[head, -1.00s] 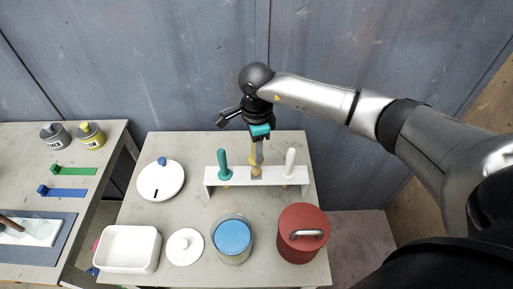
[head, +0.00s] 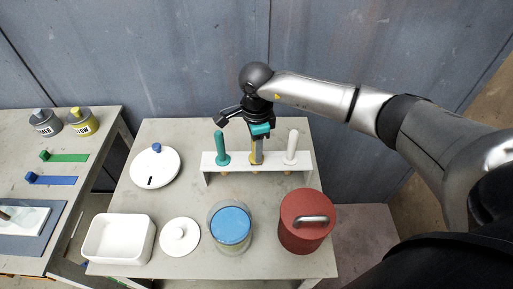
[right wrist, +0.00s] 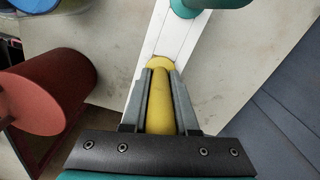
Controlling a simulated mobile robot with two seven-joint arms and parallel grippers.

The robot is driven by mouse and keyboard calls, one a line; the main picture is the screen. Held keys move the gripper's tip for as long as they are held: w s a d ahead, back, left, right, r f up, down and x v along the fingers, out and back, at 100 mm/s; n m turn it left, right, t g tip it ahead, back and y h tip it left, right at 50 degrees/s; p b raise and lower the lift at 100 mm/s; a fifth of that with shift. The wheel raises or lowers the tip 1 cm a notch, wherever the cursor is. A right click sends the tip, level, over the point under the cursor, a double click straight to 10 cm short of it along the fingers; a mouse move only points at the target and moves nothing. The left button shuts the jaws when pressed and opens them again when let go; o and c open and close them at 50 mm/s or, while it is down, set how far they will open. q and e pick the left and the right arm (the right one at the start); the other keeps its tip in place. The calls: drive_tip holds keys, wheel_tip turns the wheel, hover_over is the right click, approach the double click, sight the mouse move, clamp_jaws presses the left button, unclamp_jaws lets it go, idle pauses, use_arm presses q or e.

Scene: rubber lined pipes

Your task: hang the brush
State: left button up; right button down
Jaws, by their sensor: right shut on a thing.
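My right gripper (head: 258,140) is shut on the yellow-handled brush (head: 256,156), pointing down at the white rack (head: 238,160) on the table. In the right wrist view, the yellow handle (right wrist: 160,105) lies between the two fingers, its far end at the white rack (right wrist: 180,38). The brush stands near upright at the middle of the rack, between a teal handle (head: 221,146) and a white handle (head: 291,147). The brush's lower end is hidden, so I cannot tell how it sits in the rack. My left gripper is out of view.
In front of the rack stand a blue-topped jar (head: 231,226) and a red lidded pot (head: 306,232). A white tray (head: 97,252), a small white lid (head: 179,237) and a round white lid (head: 155,178) lie to the left. A second table (head: 50,130) holds paint pots.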

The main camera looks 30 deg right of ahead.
drive_tip(key=c, duration=0.6)
unclamp_jaws()
wheel_tip(320, 180, up, 15)
drive_tip(key=shift+r+p, duration=0.15)
drive_tip(key=shift+p, duration=0.15)
idle(0.5)
